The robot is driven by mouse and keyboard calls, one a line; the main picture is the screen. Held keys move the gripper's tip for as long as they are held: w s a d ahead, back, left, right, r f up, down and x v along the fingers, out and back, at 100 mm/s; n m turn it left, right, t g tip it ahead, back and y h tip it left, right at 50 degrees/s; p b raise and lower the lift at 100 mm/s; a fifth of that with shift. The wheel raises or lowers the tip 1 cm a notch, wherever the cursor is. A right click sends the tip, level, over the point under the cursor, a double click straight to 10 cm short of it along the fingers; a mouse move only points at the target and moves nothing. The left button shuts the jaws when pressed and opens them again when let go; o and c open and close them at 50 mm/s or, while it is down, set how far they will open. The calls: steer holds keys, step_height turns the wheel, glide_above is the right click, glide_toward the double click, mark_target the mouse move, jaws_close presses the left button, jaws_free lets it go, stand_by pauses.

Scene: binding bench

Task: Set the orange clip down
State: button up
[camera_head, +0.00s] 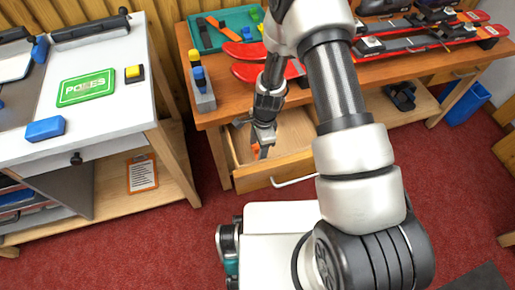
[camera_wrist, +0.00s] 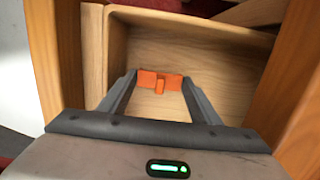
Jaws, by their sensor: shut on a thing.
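My gripper (camera_head: 262,143) points down into the open wooden drawer (camera_head: 270,176) of the workbench. It is shut on the orange clip (camera_wrist: 161,81), which spans between the two fingertips in the wrist view. In the head view only a small part of the orange clip (camera_head: 257,151) shows below the fingers. The bare drawer floor (camera_wrist: 200,55) shows around the clip in the wrist view. I cannot tell whether the clip touches the drawer floor.
The workbench top (camera_head: 215,118) carries red skis (camera_head: 440,40), a teal tray (camera_head: 222,22) with tools, and a grey holder (camera_head: 203,98) with blue and yellow blocks. A white table (camera_head: 100,135) stands at left. A blue bin (camera_head: 466,100) stands at right.

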steer(key=shift+f, duration=0.25)
steer(key=o, duration=0.8)
steer(key=shift+r, duration=0.1)
steer(key=shift+c, duration=0.2)
